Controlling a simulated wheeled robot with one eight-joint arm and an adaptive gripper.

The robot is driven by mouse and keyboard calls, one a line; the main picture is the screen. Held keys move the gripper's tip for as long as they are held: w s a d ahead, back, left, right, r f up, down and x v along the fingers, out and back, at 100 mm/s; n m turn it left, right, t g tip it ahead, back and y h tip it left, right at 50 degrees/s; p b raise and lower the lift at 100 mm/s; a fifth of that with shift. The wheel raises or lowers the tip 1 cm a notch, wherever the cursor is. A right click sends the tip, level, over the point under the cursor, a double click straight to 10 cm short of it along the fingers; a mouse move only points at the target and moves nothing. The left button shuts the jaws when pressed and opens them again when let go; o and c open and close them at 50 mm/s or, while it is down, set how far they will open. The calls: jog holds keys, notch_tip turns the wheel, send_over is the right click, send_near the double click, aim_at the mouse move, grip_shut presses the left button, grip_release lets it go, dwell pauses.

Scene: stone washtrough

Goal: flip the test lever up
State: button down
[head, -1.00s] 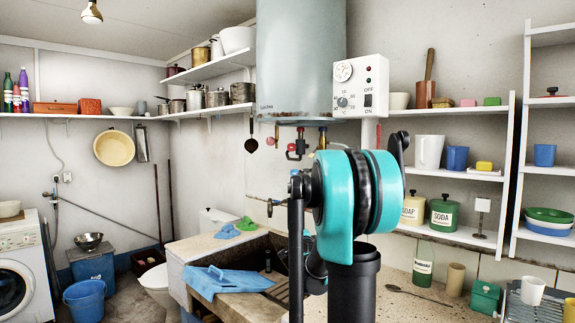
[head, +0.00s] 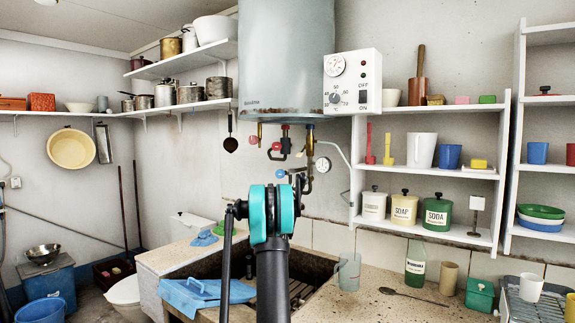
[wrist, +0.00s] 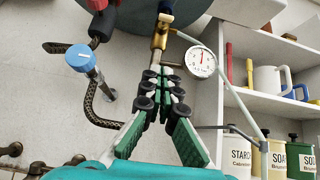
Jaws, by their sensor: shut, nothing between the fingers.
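The heater tank (head: 288,60) hangs on the wall with pipe fittings under its base. In the head view a red and black fitting (head: 285,147) hangs in the middle, beside a brass pipe (head: 310,145). In the wrist view the brass pipe (wrist: 159,38) comes down just beyond my gripper (wrist: 163,82), whose fingers are shut and empty. A short thin rod (wrist: 173,64) juts sideways near the fingertips; I cannot tell for sure which part is the test lever. My arm covers the gripper in the head view.
A round gauge (wrist: 201,61) sits right of the fingertips and a blue knob (wrist: 80,58) to the left. Shelves with tins and cups (head: 435,170) stand at the right. Below are the stone trough (head: 200,262) and a glass jug (head: 348,271).

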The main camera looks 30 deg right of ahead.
dwell(0.3)
jog(key=shift+r, duration=0.1)
jog(key=w+d+r, duration=0.1)
jog(key=d+r, duration=0.3)
jog(key=r, duration=0.6)
jog(key=shift+w+r, duration=0.3)
jog(key=shift+a, duration=0.1)
